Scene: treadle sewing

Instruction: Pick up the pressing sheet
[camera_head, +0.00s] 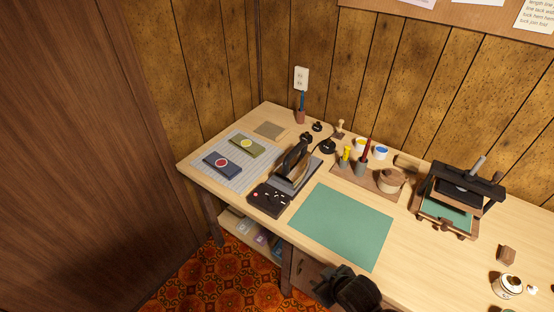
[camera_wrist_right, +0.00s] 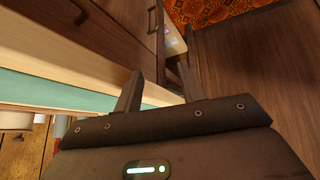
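A small flat tan-brown square (camera_head: 268,130), which looks like the pressing sheet, lies at the far left back of the table, behind the grey grid mat. My right gripper (camera_head: 330,288) is at the table's front edge, below the green mat (camera_head: 343,226) and well apart from the tan square. In the right wrist view my right gripper (camera_wrist_right: 160,88) has its two fingers spread with nothing between them. The tan square does not show in that view. My left gripper is not in view.
On the grid mat (camera_head: 205,150) lie a dark blue folded piece (camera_head: 222,165) and an olive one (camera_head: 248,146). A dark iron-like press (camera_head: 290,165) stands right of it. A tool tray (camera_head: 350,184) and framed press (camera_head: 458,200) stand farther right. A wooden panel (camera_head: 80,170) fills the left.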

